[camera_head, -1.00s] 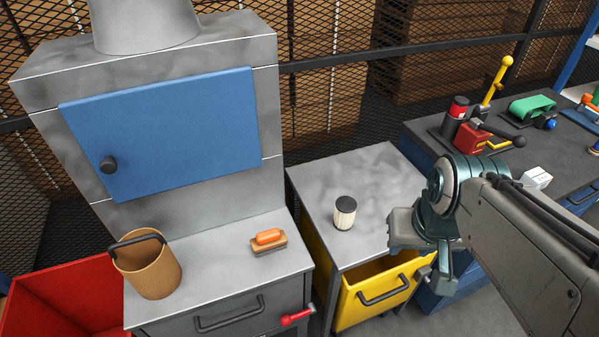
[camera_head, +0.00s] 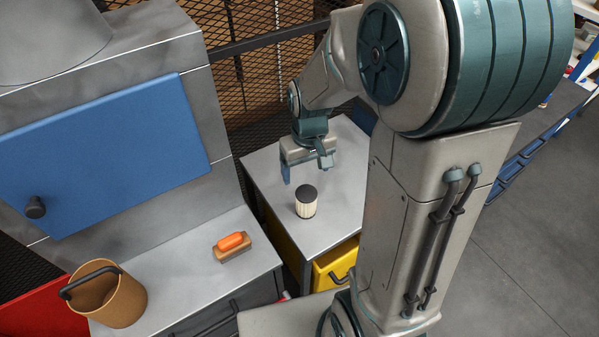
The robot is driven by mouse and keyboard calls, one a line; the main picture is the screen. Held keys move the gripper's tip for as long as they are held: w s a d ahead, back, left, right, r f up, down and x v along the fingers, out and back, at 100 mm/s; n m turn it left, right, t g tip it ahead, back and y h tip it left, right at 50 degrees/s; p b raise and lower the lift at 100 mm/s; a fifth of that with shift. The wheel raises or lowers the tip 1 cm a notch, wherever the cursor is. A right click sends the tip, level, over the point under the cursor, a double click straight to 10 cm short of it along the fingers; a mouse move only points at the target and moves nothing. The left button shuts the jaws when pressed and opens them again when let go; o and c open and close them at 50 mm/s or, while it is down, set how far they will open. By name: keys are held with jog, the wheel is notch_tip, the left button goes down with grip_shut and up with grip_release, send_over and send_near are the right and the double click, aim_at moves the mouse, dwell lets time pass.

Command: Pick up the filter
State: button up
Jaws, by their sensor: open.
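The filter (camera_head: 306,203) is a small upright cylinder with a dark cap and a pale ribbed body. It stands on the grey metal top of the cabinet (camera_head: 268,178) with the yellow drawer. My gripper (camera_head: 307,174) is open and empty. Its fingers point down, and it appears above and slightly behind the filter, apart from it. The exact height of the gripper over the cabinet top is hard to tell.
An orange-handled brush (camera_head: 233,246) and a tan bucket (camera_head: 118,303) with a black handle stand on the left worktop (camera_head: 190,283). A blue door (camera_head: 105,150) rises behind them. The yellow drawer (camera_head: 330,268) sits below the filter's cabinet top, partly hidden by my arm.

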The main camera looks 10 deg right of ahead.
aim_at(304, 193)
jog(key=w+f, duration=0.2)
jog(key=f, duration=0.1)
jog(key=shift+g, duration=0.3)
jog(key=shift+f+p, duration=0.3)
notch_tip(304, 193, down, 8)
jog(key=shift+f+p, duration=0.15)
jog(key=shift+p, duration=0.2)
jog(key=shift+d+f+p, duration=0.2)
jog(key=shift+f+p, duration=0.2)
jog(key=shift+f, duration=0.9)
jog(key=shift+d+f+p, duration=0.2)
jog(key=shift+f+p, duration=0.15)
jog(key=shift+f, duration=0.95)
jog(key=c, duration=1.1)
